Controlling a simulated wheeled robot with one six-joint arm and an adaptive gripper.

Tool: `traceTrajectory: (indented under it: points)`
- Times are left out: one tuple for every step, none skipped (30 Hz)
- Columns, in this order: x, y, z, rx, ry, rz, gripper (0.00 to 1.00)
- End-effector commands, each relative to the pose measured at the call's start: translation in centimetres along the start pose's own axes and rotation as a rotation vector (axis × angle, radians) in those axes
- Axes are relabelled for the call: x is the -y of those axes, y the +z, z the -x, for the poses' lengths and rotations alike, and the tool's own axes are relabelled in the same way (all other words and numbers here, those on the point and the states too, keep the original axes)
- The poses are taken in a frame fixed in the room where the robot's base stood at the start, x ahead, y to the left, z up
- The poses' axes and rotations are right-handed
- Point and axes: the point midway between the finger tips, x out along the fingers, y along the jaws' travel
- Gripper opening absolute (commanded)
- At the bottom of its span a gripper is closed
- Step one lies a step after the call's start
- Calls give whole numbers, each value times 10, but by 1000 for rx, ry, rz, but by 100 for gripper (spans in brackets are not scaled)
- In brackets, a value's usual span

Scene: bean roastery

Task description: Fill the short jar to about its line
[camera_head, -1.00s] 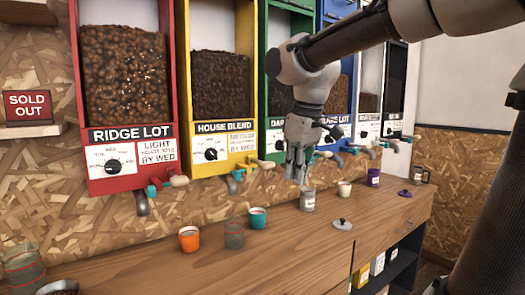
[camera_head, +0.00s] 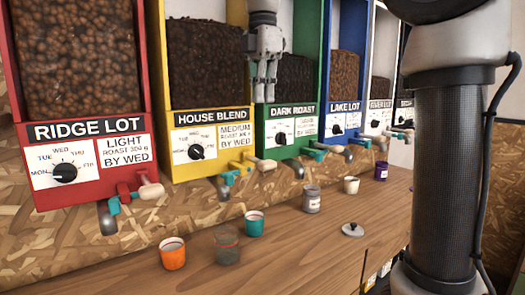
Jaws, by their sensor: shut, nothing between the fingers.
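A small clear glass jar (camera_head: 227,246) with a reddish line near its top stands on the counter between an orange cup and a teal cup. It looks empty, and I take it for the short jar. My gripper (camera_head: 265,98) points down, fingers together and empty, high in front of the dispensers and well above the jar. Ridge Lot (camera_head: 82,162), House Blend (camera_head: 207,146) and Dark Roast (camera_head: 288,128) dispensers hold beans, each with a spout and teal lever below. The House Blend spout (camera_head: 223,190) is above and behind the jar.
The orange cup (camera_head: 172,253) and teal cup (camera_head: 254,223) flank the jar closely. A grey labelled canister (camera_head: 312,199), a loose lid (camera_head: 353,229), a white cup (camera_head: 351,185) and a purple canister (camera_head: 381,171) stand farther right. The front of the wooden counter (camera_head: 285,262) is clear.

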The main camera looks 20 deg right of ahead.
Motion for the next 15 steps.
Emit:
traceTrajectory:
  points:
    - [0, 0, 0, 0, 0, 0, 0]
    - [0, 0, 0, 0, 0, 0, 0]
    - [0, 0, 0, 0, 1, -1, 0]
    - [0, 0, 0, 0, 1, -1, 0]
    - [0, 0, 0, 0, 1, -2, 0]
    - [0, 0, 0, 0, 1, -2, 0]
    - [0, 0, -1, 0, 1, -2, 0]
    - [0, 0, -2, 0, 1, -2, 0]
    - [0, 0, -4, 0, 0, -3, 0]
    - [0, 0, -6, 0, 0, -3, 0]
    - [0, 0, -9, 0, 0, -3, 0]
    - [0, 0, -13, 0, -1, -3, 0]
    - [0, 0, -18, 0, -2, -3, 0]
    - [0, 0, -23, 0, -1, -3, 0]
    - [0, 0, -30, 0, -2, -3, 0]
